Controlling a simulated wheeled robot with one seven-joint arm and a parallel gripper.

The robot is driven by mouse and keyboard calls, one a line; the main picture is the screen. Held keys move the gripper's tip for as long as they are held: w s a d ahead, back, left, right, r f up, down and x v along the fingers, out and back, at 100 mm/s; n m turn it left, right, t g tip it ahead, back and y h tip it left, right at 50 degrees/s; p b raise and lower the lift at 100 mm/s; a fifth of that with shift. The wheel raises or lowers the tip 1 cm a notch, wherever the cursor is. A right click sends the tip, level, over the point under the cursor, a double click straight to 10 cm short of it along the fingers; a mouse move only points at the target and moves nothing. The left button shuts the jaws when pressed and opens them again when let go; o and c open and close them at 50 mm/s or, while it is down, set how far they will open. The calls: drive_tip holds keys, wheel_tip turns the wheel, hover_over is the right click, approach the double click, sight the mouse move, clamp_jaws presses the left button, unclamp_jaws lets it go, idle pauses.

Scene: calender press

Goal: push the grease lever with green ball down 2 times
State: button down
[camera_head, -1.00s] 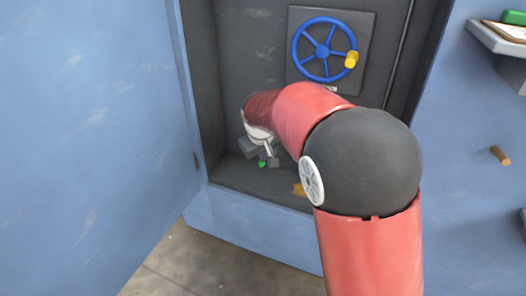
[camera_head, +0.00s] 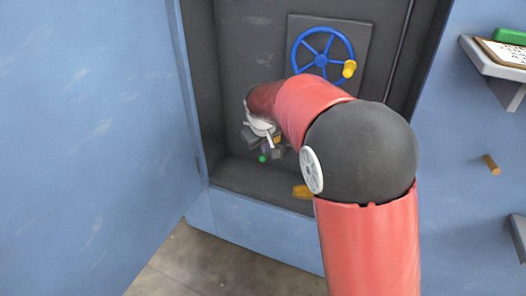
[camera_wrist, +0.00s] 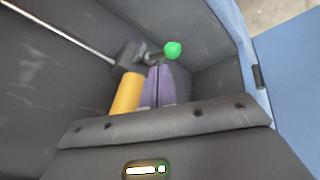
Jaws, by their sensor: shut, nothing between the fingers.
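The green ball (camera_wrist: 172,50) sits on the end of a short dark lever (camera_wrist: 154,58) that comes out of a dark block (camera_wrist: 127,57) low on the cabinet's back wall. In the head view the ball (camera_head: 262,159) shows small, below my wrist. My gripper (camera_wrist: 158,68) has purple fingers, shut and empty. In the wrist view the fingertips lie just below the ball and lever; I cannot tell whether they touch. In the head view my gripper (camera_head: 266,148) is mostly hidden behind my wrist.
An orange-yellow cylinder (camera_wrist: 127,93) stands beside the fingers. A blue handwheel (camera_head: 322,60) with a yellow knob (camera_head: 349,69) is above my arm. A blue door (camera_head: 95,130) stands open at left. An orange piece (camera_head: 302,191) lies near the cabinet's front sill.

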sight(267, 155)
drive_tip(key=shift+w+r, duration=0.1)
drive_tip(key=shift+r, duration=0.15)
drive_tip(key=r+p, duration=0.1)
drive_tip(key=w+r+p, duration=0.1)
drive_tip(key=r+p, duration=0.2)
drive_tip(key=shift+w+d+r, duration=0.3)
drive_tip(key=shift+d+r, duration=0.05)
idle(0.8)
drive_tip(key=s+d+r+m, duration=0.2)
drive_tip(key=s+d+r, duration=0.4)
drive_tip(key=s+d, duration=0.25)
drive_tip(key=s+d+m, duration=0.2)
drive_tip(key=s+d, duration=0.2)
drive_tip(key=s, duration=0.9)
drive_tip(key=s+d+m, duration=0.3)
drive_tip(key=s+d, duration=0.2)
drive_tip(key=s, duration=0.8)
drive_tip(key=shift+s+d+f, duration=0.2)
drive_tip(key=shift+f, duration=0.15)
